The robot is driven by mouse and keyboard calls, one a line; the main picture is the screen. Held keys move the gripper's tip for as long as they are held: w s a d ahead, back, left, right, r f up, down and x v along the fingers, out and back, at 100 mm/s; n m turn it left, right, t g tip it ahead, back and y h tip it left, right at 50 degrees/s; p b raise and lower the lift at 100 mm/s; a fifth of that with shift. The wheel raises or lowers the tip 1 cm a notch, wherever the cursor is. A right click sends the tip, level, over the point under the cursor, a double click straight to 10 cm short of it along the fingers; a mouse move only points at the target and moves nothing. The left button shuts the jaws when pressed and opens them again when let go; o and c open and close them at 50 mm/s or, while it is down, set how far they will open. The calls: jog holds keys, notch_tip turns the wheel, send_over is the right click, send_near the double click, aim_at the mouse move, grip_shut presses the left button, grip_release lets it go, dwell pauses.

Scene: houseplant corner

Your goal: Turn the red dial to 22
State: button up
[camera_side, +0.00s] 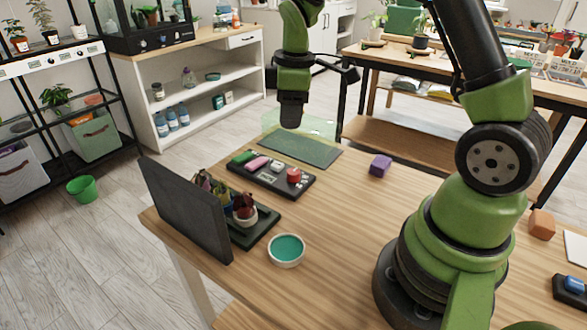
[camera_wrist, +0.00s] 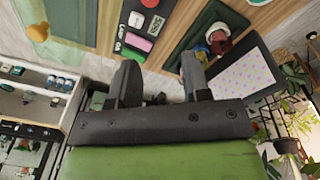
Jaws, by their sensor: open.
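A red dial (camera_side: 293,175) sits at the right end of a dark control panel (camera_side: 262,180) on the wooden table. The panel also bears a white part (camera_side: 276,166), a pink part (camera_side: 257,163) and a green part (camera_side: 243,157). In the wrist view the red dial (camera_wrist: 150,3) is partly cut off at the top edge. No number can be read at the dial. My gripper (camera_side: 291,122) points down above the far side of the table, over the green mat's area, apart from the panel. In the wrist view its fingers (camera_wrist: 160,72) are spread and empty.
A teal-filled bowl (camera_side: 286,250) is at the near edge. A purple block (camera_side: 380,165) lies to the right. A green mat (camera_side: 300,149) lies behind.

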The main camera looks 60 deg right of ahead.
jog(key=n+g, duration=0.1)
jog(key=n, duration=0.1)
send_near(293, 171)
jog(key=shift+s, duration=0.1)
notch_tip(293, 171, down, 9)
jog(key=shift+f, duration=0.2)
jog(key=c, duration=0.7)
jog(key=shift+o, duration=0.2)
